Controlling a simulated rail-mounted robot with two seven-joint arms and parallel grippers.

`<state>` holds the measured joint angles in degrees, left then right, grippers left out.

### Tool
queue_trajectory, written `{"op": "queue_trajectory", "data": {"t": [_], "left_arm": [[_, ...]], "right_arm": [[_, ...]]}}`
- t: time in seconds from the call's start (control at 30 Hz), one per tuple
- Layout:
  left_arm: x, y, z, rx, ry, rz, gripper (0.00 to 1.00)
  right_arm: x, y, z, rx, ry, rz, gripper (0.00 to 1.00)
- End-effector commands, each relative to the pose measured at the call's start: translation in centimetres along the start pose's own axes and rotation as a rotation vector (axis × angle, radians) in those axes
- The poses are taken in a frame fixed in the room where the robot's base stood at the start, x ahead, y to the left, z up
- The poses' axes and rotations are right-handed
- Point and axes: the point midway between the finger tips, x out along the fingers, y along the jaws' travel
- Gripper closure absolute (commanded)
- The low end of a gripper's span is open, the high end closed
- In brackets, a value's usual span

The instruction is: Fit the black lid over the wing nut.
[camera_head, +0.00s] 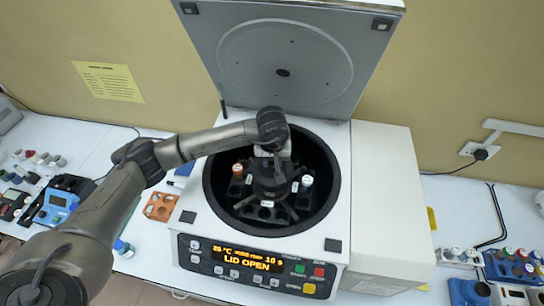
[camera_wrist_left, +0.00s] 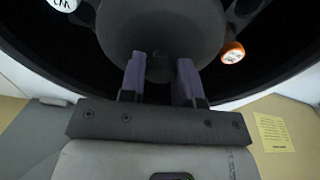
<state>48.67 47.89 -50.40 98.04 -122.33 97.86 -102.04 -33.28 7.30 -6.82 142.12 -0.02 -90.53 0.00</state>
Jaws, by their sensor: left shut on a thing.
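The black lid (camera_head: 270,184) is a round dark piece at the middle of the centrifuge rotor, inside the open bowl. My left gripper (camera_head: 270,160) reaches down over it from above. In the left wrist view, its two purple-grey fingers (camera_wrist_left: 160,75) are shut on the small knob of the black lid (camera_wrist_left: 160,25). The wing nut is not visible; the lid and gripper cover the rotor's centre. I cannot tell whether the lid is seated or just above the rotor. My right gripper is not in view.
The centrifuge bowl rim (camera_head: 330,200) surrounds the gripper, and the raised centrifuge cover (camera_head: 285,60) stands behind. An orange-capped vial (camera_head: 238,170) and a white-capped vial (camera_head: 307,181) sit in the rotor beside the lid. The front display (camera_head: 240,258) reads "LID OPEN".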

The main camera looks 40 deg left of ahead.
Motion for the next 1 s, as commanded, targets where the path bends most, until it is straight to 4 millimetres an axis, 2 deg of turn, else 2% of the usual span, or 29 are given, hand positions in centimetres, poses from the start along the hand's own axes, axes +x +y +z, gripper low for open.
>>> {"op": "queue_trajectory", "data": {"t": [0.37,0.67,0.8,1.0], "left_arm": [[1.7,-0.2,0.1,-0.011,0.0,-0.003,1.0],[4.2,-0.2,0.4,-0.01,0.0,-0.003,1.0],[5.6,-0.2,0.5,-0.009,0.001,-0.003,1.0],[6.4,-0.2,0.6,-0.009,0.001,-0.003,1.0]], "right_arm": [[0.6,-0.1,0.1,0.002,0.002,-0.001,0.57],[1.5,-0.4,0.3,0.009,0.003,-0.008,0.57],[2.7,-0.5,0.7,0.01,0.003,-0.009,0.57],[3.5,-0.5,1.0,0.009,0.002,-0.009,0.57]]}}
